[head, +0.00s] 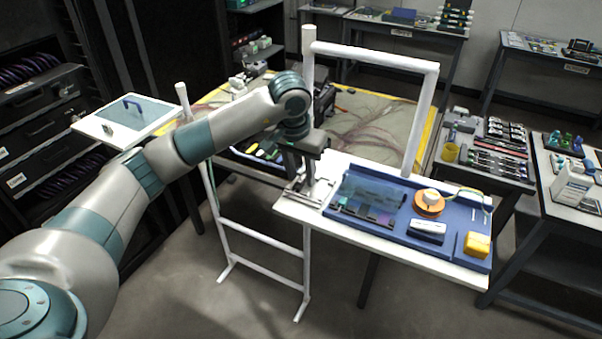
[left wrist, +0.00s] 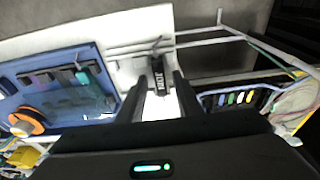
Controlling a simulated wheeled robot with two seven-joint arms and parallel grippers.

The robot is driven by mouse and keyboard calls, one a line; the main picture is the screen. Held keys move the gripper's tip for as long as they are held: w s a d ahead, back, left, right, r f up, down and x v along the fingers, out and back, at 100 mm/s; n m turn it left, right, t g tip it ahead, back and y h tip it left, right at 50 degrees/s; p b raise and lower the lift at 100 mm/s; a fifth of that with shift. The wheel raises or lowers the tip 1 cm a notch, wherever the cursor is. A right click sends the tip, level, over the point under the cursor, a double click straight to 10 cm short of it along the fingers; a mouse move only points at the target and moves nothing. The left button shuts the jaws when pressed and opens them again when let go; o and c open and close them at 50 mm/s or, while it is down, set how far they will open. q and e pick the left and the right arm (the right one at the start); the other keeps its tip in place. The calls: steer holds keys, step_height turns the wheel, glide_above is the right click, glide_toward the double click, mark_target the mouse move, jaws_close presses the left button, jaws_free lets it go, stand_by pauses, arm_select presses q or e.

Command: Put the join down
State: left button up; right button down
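My left gripper (head: 304,184) points down over the left end of the white bench top (head: 292,209). In the left wrist view its two fingers (left wrist: 159,84) stand apart. A small black piece with pale lettering (left wrist: 159,76) shows between them, with bright gaps on both sides. A thin dark strand runs up from it. I cannot tell whether this piece is the join, or how high it is above the bench top. In the head view the gripper hides it. My right gripper is not in view.
A blue tray (head: 456,208) right of the gripper bears an orange spool (head: 429,204), a yellow block (head: 477,245) and a white-and-blue box (head: 427,230). A white tubular frame (head: 375,56) rises behind. A black case with coloured pieces (left wrist: 238,98) lies on the gripper's other side.

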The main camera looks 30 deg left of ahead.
mark_target(296, 186)
arm_select(q)
steer(key=shift+r, duration=0.15)
steer(key=shift+r, duration=0.5)
step_height(296, 186, up, 11)
steer(key=s+b, duration=0.2)
steer(key=b, duration=0.1)
steer(key=shift+s+f, duration=0.15)
steer(key=shift+s, duration=0.05)
stand_by(0.4)
